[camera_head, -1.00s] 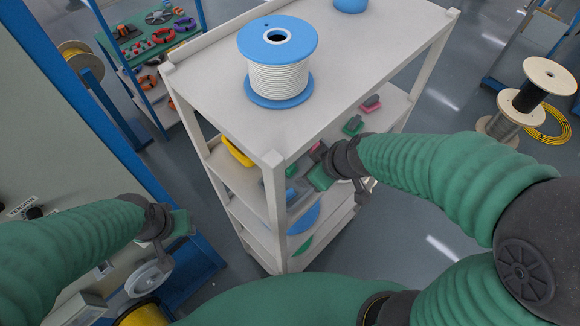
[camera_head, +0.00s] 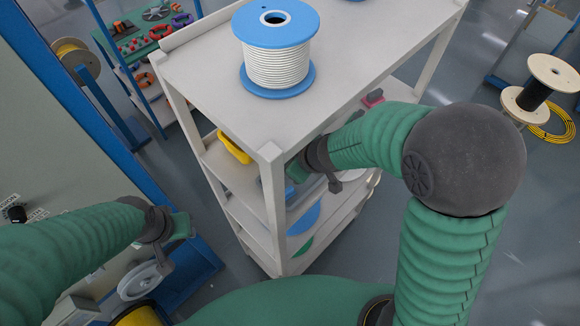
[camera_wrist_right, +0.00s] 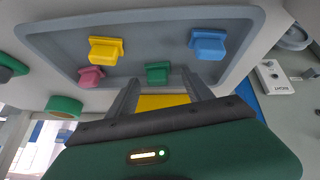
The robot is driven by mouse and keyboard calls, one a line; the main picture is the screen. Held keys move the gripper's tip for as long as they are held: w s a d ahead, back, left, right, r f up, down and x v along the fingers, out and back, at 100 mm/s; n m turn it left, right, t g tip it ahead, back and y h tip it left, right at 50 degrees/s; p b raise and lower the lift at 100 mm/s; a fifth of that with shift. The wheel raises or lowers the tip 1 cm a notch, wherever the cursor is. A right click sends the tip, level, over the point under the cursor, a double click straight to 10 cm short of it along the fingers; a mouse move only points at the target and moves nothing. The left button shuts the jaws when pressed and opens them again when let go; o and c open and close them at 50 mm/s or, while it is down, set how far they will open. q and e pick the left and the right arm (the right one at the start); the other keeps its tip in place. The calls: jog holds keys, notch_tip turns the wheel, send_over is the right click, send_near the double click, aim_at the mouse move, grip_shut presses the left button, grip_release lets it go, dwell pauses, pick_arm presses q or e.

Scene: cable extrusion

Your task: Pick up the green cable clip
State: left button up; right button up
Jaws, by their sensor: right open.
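The green cable clip (camera_wrist_right: 158,72) lies in a grey tray (camera_wrist_right: 60,35) in the right wrist view, near the tray's edge closest to my gripper. My right gripper (camera_wrist_right: 163,86) is open, its two dark fingers pointing at the tray on either side of the clip's line. The clip appears beyond the fingertips, and I see no contact. In the head view my right gripper (camera_head: 296,172) reaches into the upper shelf of the white cart, partly hidden by its corner post. My left gripper (camera_head: 180,228) is at the lower left; its jaws are unclear.
Yellow (camera_wrist_right: 105,49), blue (camera_wrist_right: 208,44) and pink (camera_wrist_right: 91,76) clips share the tray. A yellow surface (camera_wrist_right: 163,101) shows between my fingers. The cart (camera_head: 210,75) has a post (camera_head: 274,200) beside my right gripper. A blue cable spool (camera_head: 276,50) stands on top.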

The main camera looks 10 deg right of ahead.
jog(key=shift+s+d, duration=0.15)
jog(key=c, duration=0.4)
grip_shut()
jog(key=shift+r, duration=0.1)
